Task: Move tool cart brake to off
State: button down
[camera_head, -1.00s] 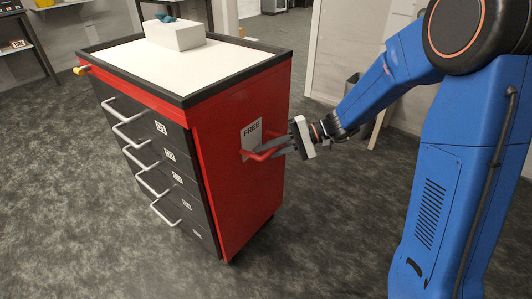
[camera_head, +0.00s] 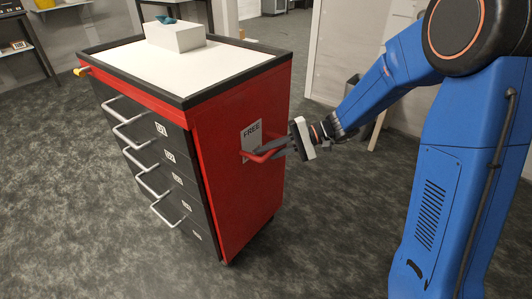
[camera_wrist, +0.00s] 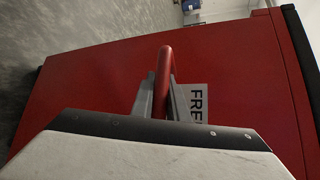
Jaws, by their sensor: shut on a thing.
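The red tool cart (camera_head: 235,160) stands with its side panel facing my arm. In the wrist view the red lever (camera_wrist: 165,62) lies between the two grey fingers (camera_wrist: 161,98), and the label (camera_wrist: 196,100) is partly hidden behind the right finger. The lever's lower part is hidden by the gripper body.
The cart has dark drawers with light handles (camera_head: 128,118) on its front. A white box (camera_head: 175,37) with a teal item on it stands on the cart top. A yellow piece (camera_head: 81,71) sits at the cart's left corner. Grey carpet around the cart is open.

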jog(key=c, duration=1.7)
grip_release()
jog(key=shift+c, duration=0.2)
jog(key=shift+d, duration=0.1)
jog(key=v, duration=1.7)
jog(key=shift+d, duration=0.15)
